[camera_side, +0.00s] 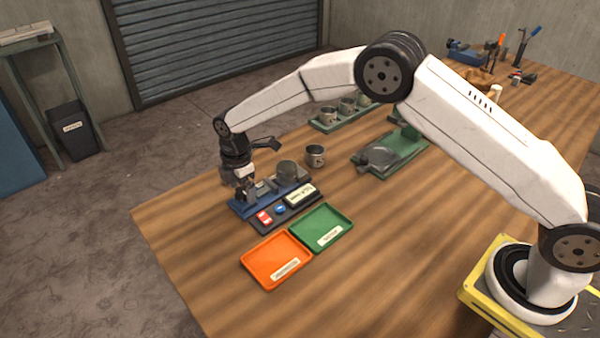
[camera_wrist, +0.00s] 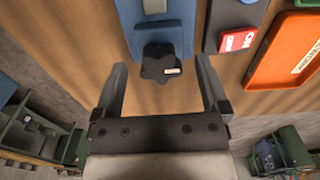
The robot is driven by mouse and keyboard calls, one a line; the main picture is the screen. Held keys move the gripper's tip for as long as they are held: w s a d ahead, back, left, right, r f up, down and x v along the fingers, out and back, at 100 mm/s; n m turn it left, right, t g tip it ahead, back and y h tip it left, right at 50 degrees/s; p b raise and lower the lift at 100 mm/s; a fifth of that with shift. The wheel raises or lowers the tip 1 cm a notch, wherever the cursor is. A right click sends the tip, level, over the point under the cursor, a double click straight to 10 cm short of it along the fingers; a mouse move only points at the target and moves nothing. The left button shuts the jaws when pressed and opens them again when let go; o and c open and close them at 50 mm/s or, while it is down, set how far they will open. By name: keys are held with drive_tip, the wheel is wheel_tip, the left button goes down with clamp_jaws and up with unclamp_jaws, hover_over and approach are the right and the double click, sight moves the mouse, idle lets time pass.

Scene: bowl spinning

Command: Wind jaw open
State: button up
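The blue fixture (camera_side: 240,209) sits near the table's left edge, and its blue body (camera_wrist: 150,12) shows at the top of the wrist view. A dark star-shaped knob (camera_wrist: 160,66) with a small pale mark is on its near end. My gripper (camera_wrist: 162,72) is open, with one finger on each side of the knob and a visible gap to both. In the side view my gripper (camera_side: 243,192) is low over the fixture's left end and hides part of it. The jaw's opening cannot be made out. A grey cup (camera_side: 287,169) is at the fixture's far end.
A dark panel (camera_side: 265,226) with red and blue buttons and a display lies along the fixture. Orange (camera_side: 275,262) and green (camera_side: 322,227) trays lie in front. Another cup (camera_side: 316,155) stands behind. A green stand (camera_side: 391,158) is farther right. The table's front middle is clear.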

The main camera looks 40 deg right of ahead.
sight(242, 190)
drive_tip(key=shift+r, duration=0.1)
drive_tip(key=shift+r, duration=3.8)
drive_tip(key=shift+d, duration=0.15)
drive_tip(key=shift+s+d+r+m, duration=0.25)
drive_tip(key=shift+s+d+m, duration=0.15)
drive_tip(key=shift+d+m, duration=0.1)
drive_tip(key=s+d+m+t, duration=0.1)
drive_tip(key=s+d+m, duration=0.6)
drive_tip(key=s, duration=0.6)
drive_tip(key=s+d+m+t, duration=0.1)
drive_tip(key=s+d+m, duration=0.7)
drive_tip(key=s, duration=0.5)
drive_tip(key=shift+s+d+r+m+t, duration=0.2)
drive_tip(key=shift+s+m+t, duration=0.1)
drive_tip(key=shift+m, duration=0.8)
